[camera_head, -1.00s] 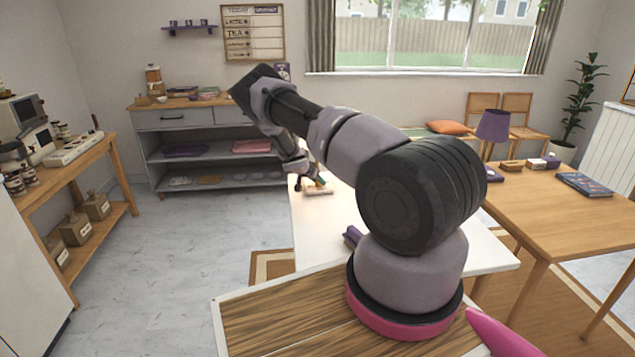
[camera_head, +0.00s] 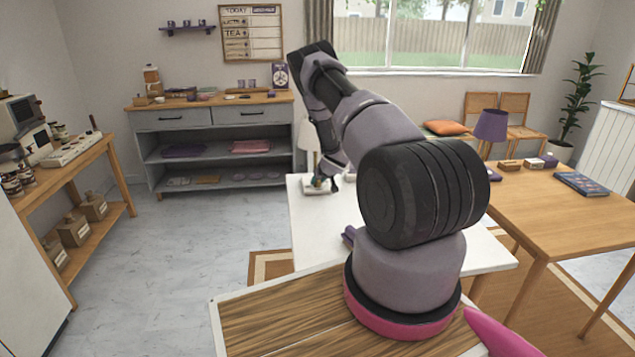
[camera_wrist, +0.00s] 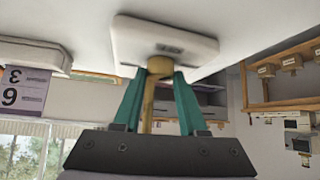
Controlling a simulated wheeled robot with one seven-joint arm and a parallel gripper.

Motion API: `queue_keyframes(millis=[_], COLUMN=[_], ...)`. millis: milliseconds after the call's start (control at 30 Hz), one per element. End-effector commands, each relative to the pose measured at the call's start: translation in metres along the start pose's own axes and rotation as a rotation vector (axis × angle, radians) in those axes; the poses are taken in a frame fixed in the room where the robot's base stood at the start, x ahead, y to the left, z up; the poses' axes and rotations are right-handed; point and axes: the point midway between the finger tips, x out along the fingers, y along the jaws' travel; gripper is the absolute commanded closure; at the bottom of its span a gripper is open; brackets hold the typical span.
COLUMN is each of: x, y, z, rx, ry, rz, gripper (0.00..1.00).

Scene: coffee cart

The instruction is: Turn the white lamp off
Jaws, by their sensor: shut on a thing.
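The white lamp's pale shade (camera_head: 308,136) shows at the far end of the white table, partly hidden by my arm. In the wrist view its flat white base (camera_wrist: 128,38) appears inverted, with a small dark switch (camera_wrist: 169,48) on it and a tan post (camera_wrist: 149,104). My gripper (camera_wrist: 160,72) has its green fingers closed together around the post, close to the base and beside the switch. My gripper (camera_head: 322,181) is low over the table in the head view. I cannot tell whether the lamp is lit.
The white table (camera_head: 312,235) is mostly clear, with a purple thing (camera_head: 348,235) near my arm's base. A grey shelf unit (camera_head: 215,148) stands behind. A purple lamp (camera_head: 491,126) stands at the wooden table (camera_head: 545,210) on the right.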

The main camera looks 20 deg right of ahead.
Motion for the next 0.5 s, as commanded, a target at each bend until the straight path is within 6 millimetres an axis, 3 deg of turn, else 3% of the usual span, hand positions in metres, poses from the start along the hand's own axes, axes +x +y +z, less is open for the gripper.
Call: queue_keyframes(millis=[500], x=[0.0016], y=[0.0066], z=[0.0015], rx=[-0.3], ry=[-0.003], rz=[-0.3], gripper=[1.0])
